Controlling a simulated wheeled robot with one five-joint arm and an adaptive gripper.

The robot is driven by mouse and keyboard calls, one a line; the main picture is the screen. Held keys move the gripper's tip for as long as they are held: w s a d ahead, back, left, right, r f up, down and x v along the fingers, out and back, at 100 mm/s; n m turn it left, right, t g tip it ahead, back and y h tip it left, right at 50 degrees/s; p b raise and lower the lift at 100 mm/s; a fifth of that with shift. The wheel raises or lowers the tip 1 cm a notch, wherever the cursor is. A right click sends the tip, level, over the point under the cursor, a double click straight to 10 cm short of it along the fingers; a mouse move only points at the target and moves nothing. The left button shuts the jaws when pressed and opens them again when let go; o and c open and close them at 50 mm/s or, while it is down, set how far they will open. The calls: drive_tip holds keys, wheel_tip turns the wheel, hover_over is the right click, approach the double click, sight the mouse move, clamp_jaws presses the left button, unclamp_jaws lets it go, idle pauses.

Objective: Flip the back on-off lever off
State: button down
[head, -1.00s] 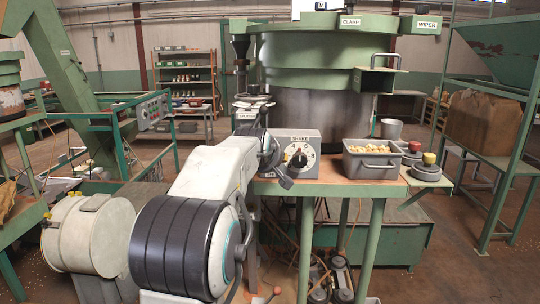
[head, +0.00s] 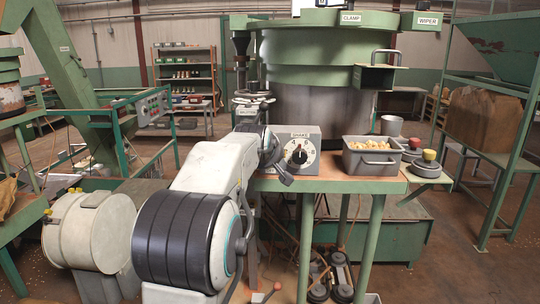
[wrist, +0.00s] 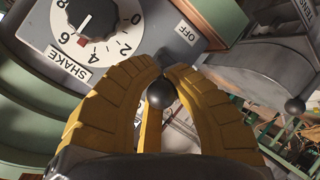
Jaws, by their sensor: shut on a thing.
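In the wrist view my gripper (wrist: 168,72) has its yellow ribbed fingers closed around a lever that ends in a dark ball knob (wrist: 160,95). The fingertips meet beside the grey shaker control box (wrist: 172,42), below its OFF label (wrist: 185,32). Most of the lever's shaft is hidden by the fingers, and its exact on-off position cannot be told. In the head view the control box (head: 312,160) stands on the bench, and my wrist hides its left side, the lever and the fingers.
The SHAKE dial (head: 299,155) faces forward on the box. A second ball knob (wrist: 294,105) shows at right in the wrist view.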

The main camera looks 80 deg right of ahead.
drive_tip(key=shift+f+b, duration=0.25)
drive_tip(key=shift+b, duration=0.35)
drive_tip(key=shift+f+h+b, duration=0.25)
drive_tip(key=shift+h+b, duration=0.05)
drive_tip(key=shift+b, duration=0.8)
wheel_tip(320, 180, down, 2)
drive_tip(key=h+b, duration=0.2)
drive_tip(key=b, duration=0.6)
drive_tip(key=h+b, duration=0.3)
drive_tip(key=b, duration=0.6)
drive_tip(key=m+h+b, duration=0.1)
drive_tip(key=h+b, duration=0.2)
drive_tip(key=b, duration=0.6)
drive_tip(key=shift+f, duration=0.25)
drive_tip(key=shift+h+b, duration=0.3)
drive_tip(key=shift+b, duration=0.05)
drive_tip(key=shift+d+r+h+b, duration=0.15)
drive_tip(key=shift+h+b, duration=0.15)
drive_tip(key=shift+b, duration=0.2)
